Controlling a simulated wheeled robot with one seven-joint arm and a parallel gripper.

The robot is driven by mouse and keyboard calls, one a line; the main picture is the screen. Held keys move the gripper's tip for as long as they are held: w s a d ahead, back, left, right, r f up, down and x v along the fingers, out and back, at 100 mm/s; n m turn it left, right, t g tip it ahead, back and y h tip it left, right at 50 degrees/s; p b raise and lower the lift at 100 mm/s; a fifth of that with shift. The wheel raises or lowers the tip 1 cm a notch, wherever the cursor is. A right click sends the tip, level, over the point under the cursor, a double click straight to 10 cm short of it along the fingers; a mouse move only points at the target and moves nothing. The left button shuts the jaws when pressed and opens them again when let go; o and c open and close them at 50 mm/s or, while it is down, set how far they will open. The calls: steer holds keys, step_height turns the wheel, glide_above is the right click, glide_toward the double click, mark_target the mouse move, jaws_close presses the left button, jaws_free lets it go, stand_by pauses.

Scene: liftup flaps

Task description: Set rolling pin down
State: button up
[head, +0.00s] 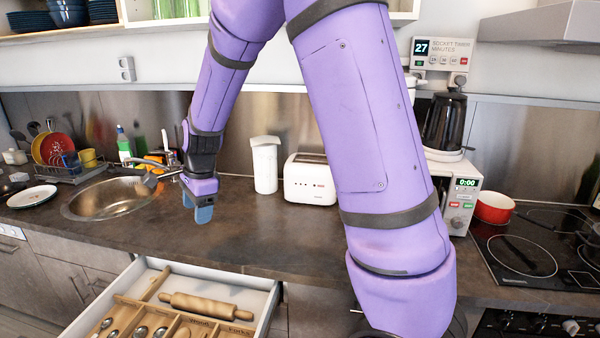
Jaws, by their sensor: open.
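The wooden rolling pin (205,306) lies in the open drawer (268,313), across its back compartment behind the labelled wooden dividers. My gripper (203,213) is above the counter, near the right side of the sink. It points down, with bluish fingers. It is open and holds nothing that I can see. It is well apart from the rolling pin, up and behind the drawer.
The dark counter (262,237) is clear around my gripper. A round sink (110,199) is to the left. A white canister (265,166) and a toaster (311,180) stand at the back. Spoons (140,331) lie in the drawer's front compartments. A stove (520,254) is at right.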

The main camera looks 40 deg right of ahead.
steer(key=s+d+r+n+t, duration=0.1)
steer(key=s+r+n, duration=0.4)
steer(key=s, duration=0.5)
steer(key=s+d+r+n+t+h, duration=0.1)
steer(key=s+d+r+n, duration=0.1)
steer(key=s+r+n, duration=0.4)
steer(key=s+d+r+n+t, duration=0.1)
steer(key=s+r+n, duration=0.5)
steer(key=s, duration=0.8)
steer(key=shift+d+r+n+h, duration=0.2)
steer(key=shift+d+n+h, duration=0.1)
steer(key=shift+d+n, duration=0.3)
